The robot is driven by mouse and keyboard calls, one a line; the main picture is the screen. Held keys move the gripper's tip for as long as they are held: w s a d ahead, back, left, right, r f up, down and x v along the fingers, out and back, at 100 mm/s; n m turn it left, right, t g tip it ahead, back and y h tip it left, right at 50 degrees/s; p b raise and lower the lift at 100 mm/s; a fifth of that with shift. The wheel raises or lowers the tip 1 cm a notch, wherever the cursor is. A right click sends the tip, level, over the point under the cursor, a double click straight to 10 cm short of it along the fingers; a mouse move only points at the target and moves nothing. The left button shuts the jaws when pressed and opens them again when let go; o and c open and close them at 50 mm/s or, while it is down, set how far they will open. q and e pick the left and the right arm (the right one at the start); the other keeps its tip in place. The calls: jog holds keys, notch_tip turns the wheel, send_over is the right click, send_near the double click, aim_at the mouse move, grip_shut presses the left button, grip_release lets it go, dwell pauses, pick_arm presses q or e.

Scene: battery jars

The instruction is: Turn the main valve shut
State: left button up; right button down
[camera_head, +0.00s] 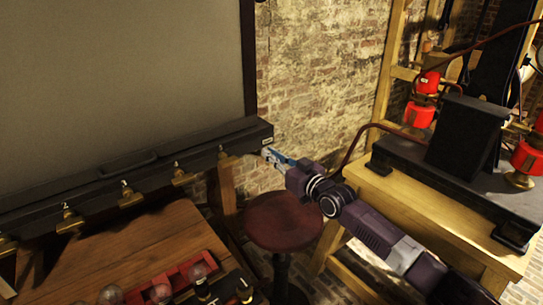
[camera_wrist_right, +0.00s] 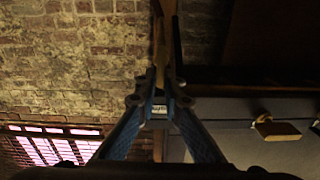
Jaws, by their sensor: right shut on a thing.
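The main valve (camera_head: 232,160) is a brass tap at the right end of a black rail below a large grey panel, and its lever reaches right toward my right gripper. My right gripper (camera_head: 268,153) is at the end of this rail, its blue fingers shut on the lever. In the right wrist view the right gripper's fingers (camera_wrist_right: 160,84) converge on a narrow brownish piece, and a small pale label shows between them. The exact contact is mostly hidden by the fingers. My left gripper is not in view.
Several similar brass taps (camera_head: 182,174) line the black rail (camera_head: 150,160). A wooden table (camera_head: 150,243) with a red tray of bulbs (camera_head: 161,293) lies below. A dark red stool (camera_head: 283,221) stands under my arm. A wooden bench (camera_head: 400,207) with black-and-red apparatus is at right.

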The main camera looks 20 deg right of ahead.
jog(key=m+b, duration=0.1)
jog(key=m, duration=0.4)
jog(key=d+f+m+b, duration=0.1)
jog(key=m, duration=0.5)
jog(key=f+m+b, duration=0.1)
jog(key=m, duration=0.5)
jog(key=shift+w+d, duration=0.3)
jog(key=shift+d, duration=0.1)
jog(key=shift+f+m, duration=0.1)
jog(key=shift+m, duration=0.3)
jog(key=c, duration=2.1)
grip_release()
jog(key=v, duration=1.2)
